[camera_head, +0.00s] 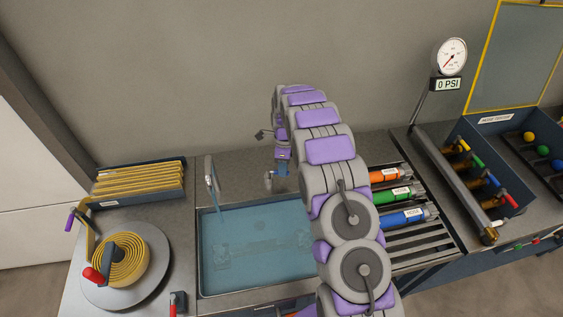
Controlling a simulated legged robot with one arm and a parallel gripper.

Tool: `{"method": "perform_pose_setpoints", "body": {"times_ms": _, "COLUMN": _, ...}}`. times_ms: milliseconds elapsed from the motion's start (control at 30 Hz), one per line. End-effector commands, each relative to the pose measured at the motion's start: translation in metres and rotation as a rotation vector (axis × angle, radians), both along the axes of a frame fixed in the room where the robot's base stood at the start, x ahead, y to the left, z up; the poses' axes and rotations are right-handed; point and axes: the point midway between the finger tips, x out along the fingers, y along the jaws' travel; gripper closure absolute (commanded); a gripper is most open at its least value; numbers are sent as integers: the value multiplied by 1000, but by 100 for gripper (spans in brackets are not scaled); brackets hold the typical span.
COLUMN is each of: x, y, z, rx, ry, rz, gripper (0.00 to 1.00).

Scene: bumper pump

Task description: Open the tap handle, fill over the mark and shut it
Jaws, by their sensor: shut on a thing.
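A rectangular basin (200,255) set in the counter holds clear blue water; I cannot make out a fill mark on it. A thin upright fitting (211,178) stands at its back left corner, with a pale blue strip running down to the water. My gripper (281,170) is at the far end of my purple and grey arm, behind the basin's back edge. It points down and is shut on a small part, which looks like the tap handle. A small grey fitting (268,181) shows beside it. My arm hides the basin's right side.
Orange, green and blue hose cylinders (400,217) lie on a slatted rack at right. A gauge (450,57) reads 0 PSI. A coiled yellow hose (118,262) sits on a disc at left, near a tray of yellow tubes (140,180). A yellow-framed panel stands far right.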

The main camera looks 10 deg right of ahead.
Motion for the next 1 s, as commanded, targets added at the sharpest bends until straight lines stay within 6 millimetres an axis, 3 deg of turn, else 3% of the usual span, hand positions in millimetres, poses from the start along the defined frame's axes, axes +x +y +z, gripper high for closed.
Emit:
{"method": "perform_pose_setpoints", "body": {"times_ms": 200, "x": -7, "y": -2, "z": 2, "rx": -3, "ry": 0, "rz": -125, "gripper": 100}}
{"method": "perform_pose_setpoints", "body": {"times_ms": 500, "x": -8, "y": -3, "z": 0, "rx": -3, "ry": 0, "rz": -131, "gripper": 100}}
{"method": "perform_pose_setpoints", "body": {"times_ms": 533, "x": -8, "y": -3, "z": 0, "rx": -3, "ry": 0, "rz": -130, "gripper": 80}}
{"method": "perform_pose_setpoints", "body": {"times_ms": 700, "x": -7, "y": -1, "z": 0, "rx": -2, "ry": -1, "rz": -129, "gripper": 63}}
{"method": "perform_pose_setpoints", "body": {"times_ms": 800, "x": -7, "y": 1, "z": 0, "rx": -3, "ry": 0, "rz": -128, "gripper": 57}}
{"method": "perform_pose_setpoints", "body": {"times_ms": 1000, "x": -7, "y": 3, "z": 0, "rx": -4, "ry": 0, "rz": -127, "gripper": 57}}
